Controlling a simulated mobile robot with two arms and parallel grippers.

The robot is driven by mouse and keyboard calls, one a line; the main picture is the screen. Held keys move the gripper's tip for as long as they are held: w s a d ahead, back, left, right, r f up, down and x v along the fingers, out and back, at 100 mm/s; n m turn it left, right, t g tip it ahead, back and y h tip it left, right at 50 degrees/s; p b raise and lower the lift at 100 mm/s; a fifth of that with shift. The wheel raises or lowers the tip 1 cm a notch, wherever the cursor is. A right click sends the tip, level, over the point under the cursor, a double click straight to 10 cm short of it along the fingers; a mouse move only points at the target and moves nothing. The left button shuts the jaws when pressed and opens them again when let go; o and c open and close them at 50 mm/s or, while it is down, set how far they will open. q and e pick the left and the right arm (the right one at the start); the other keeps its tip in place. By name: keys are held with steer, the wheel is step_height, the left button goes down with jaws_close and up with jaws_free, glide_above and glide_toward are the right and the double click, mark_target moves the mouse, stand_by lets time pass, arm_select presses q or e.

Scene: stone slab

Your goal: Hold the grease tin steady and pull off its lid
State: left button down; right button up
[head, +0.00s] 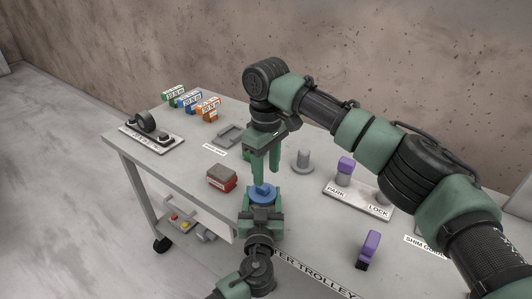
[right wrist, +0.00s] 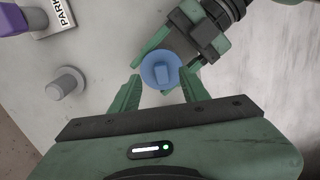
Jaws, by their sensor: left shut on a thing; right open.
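The grease tin shows as a round blue lid with a small raised knob (head: 262,190) between my two grippers near the trolley's front edge. The lid also shows from above in the right wrist view (right wrist: 161,72). The tin's body is mostly hidden under the lid and behind green fingers. My left gripper (head: 262,207) comes from the front and is shut on the tin; its fingers flank the tin in the right wrist view (right wrist: 172,62). My right gripper (head: 266,177) points down from above, open, its fingertips apart on either side of the lid (right wrist: 162,84), without visible contact.
A red box with a grey top (head: 221,179) stands left of the tin. A grey peg (head: 303,160) and a PARK/LOCK plate (head: 357,204) with a purple-topped post are to the right. A purple block (head: 369,248) is nearer. Small coloured boxes (head: 190,100) stand far left.

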mark_target(266, 188)
steer(key=shift+f, duration=2.55)
jaws_close()
steer(key=c, duration=0.9)
jaws_free()
steer(key=shift+r, duration=0.1)
jaws_close()
